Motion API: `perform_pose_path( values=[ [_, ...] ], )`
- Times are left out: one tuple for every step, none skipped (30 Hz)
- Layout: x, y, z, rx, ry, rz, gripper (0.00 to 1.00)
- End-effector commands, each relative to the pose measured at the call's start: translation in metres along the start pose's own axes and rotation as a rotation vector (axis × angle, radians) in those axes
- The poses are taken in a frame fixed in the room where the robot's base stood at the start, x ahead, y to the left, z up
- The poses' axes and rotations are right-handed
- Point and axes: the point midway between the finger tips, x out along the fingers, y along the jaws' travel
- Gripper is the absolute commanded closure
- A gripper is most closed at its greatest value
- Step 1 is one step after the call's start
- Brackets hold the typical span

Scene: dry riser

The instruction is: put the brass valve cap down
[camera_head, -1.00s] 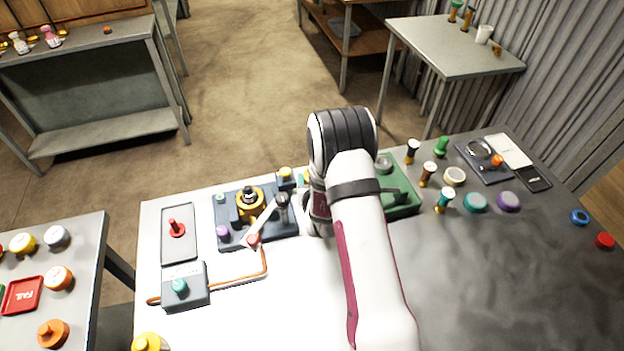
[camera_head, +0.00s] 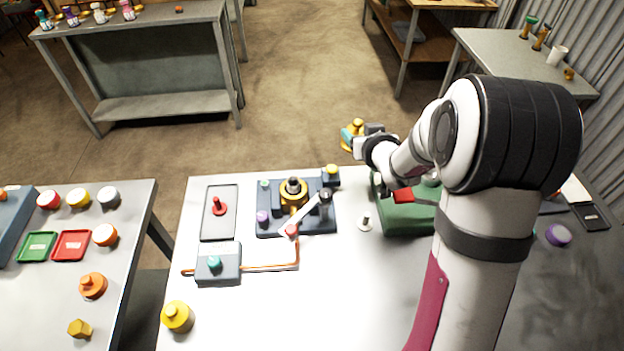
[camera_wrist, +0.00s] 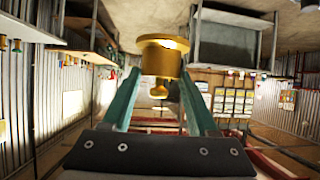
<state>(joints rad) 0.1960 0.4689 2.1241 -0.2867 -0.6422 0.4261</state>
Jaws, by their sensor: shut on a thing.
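The brass valve cap (camera_head: 355,126) is a gold, flanged piece held up in the air beyond the table's far edge. My gripper (camera_head: 351,135), with teal fingers, is shut on it. In the wrist view the cap (camera_wrist: 163,57) sits between the tips of my gripper's fingers (camera_wrist: 160,88), its wide flange outward and a narrower knob toward the palm. It touches no surface that I can see. A dark fixture (camera_head: 265,229) with a brass fitting (camera_head: 293,190) and a pale lever stands on the table, left of my gripper.
The white table (camera_head: 330,290) is clear in front. A green block (camera_head: 405,222) stands under my arm, with a small pale disc (camera_head: 365,223) beside it. A grey box (camera_head: 218,268) with copper pipe and a yellow knob (camera_head: 177,317) are at left. A side table (camera_head: 60,310) holds coloured caps and trays.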

Motion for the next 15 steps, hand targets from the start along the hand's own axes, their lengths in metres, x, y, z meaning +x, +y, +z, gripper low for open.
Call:
perform_pose_path(
  values=[
    [-0.01, -0.002, -0.009, -0.03, 0.005, -0.047, 1.0],
    [-0.016, -0.005, -0.012, -0.049, 0.005, -0.082, 1.0],
    [-0.024, -0.01, -0.015, -0.077, 0.004, -0.131, 1.0],
    [-0.031, -0.013, -0.016, -0.097, 0.004, -0.168, 1.0],
    [-0.039, -0.016, -0.016, -0.117, 0.004, -0.206, 1.0],
    [-0.05, -0.021, -0.014, -0.145, 0.003, -0.259, 1.0],
    [-0.059, -0.025, -0.011, -0.166, 0.003, -0.299, 1.0],
    [-0.068, -0.028, -0.007, -0.186, 0.001, -0.338, 1.0],
    [-0.079, -0.031, -0.002, -0.209, 0.001, -0.382, 1.0],
    [-0.086, -0.032, 0.003, -0.223, 0.0, -0.407, 1.0],
    [-0.09, -0.034, 0.006, -0.231, 0.0, -0.425, 1.0],
    [-0.092, -0.038, 0.01, -0.241, 0.0, -0.443, 1.0],
    [-0.092, -0.042, 0.012, -0.245, -0.001, -0.453, 1.0],
    [-0.089, -0.049, 0.015, -0.246, -0.001, -0.46, 1.0],
    [-0.083, -0.059, 0.019, -0.249, -0.002, -0.465, 1.0]
  ],
)
